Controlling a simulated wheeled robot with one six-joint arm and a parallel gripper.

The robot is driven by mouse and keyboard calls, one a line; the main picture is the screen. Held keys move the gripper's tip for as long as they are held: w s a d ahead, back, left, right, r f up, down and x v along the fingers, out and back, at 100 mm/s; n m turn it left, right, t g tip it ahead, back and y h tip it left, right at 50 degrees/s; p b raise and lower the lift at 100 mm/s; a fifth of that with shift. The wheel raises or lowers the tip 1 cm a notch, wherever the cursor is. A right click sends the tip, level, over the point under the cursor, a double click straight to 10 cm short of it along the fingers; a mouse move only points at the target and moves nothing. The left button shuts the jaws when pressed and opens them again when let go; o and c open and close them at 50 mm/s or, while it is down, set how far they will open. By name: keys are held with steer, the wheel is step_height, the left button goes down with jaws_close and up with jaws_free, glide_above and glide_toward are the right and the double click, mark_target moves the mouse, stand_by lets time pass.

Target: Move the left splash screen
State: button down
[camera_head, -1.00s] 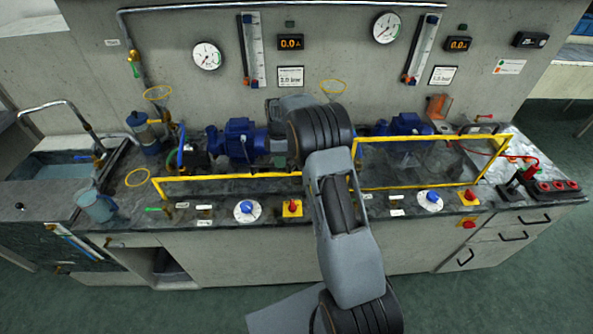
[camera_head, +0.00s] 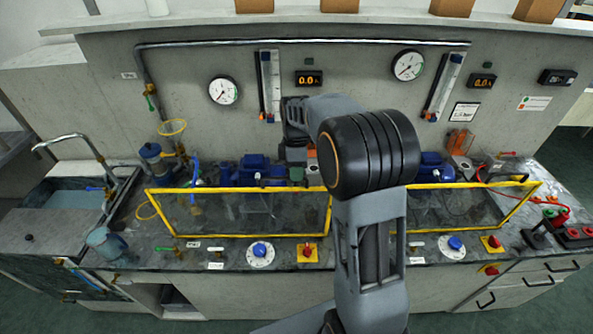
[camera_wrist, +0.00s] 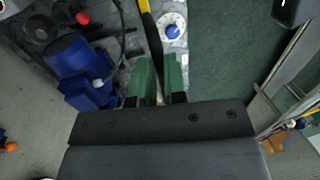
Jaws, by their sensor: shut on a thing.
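The left splash screen (camera_head: 230,188) is a clear panel in a yellow frame. It stands raised along the bench's front, its top bar well above its lower bar. In the wrist view its frame (camera_wrist: 144,6) runs, yellow then dark, down between the green fingers of my gripper (camera_wrist: 160,66). My gripper is shut on this frame. The right splash screen (camera_head: 470,185) stands upright, partly behind my arm.
Blue pumps (camera_head: 252,172) stand behind the screens. Blue dials (camera_head: 260,251) and a red switch on a yellow plate (camera_head: 307,252) line the front edge. A sink (camera_head: 75,195) is at the left. Red and black fittings (camera_head: 555,222) sit at the right.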

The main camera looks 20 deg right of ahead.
steer(key=shift+w+a+r, duration=0.1)
steer(key=shift+w+r, duration=0.05)
steer(key=shift+r, duration=0.2)
steer(key=c, duration=1.5)
jaws_free()
steer(key=shift+o, duration=0.6)
steer(key=shift+a, duration=0.15)
steer(key=shift+o, duration=1.1)
steer(key=shift+d+f, duration=0.15)
steer(key=shift+d, duration=0.05)
steer(key=b+v, duration=0.1)
steer(key=v, duration=1.2)
steer(key=shift+r, duration=0.45)
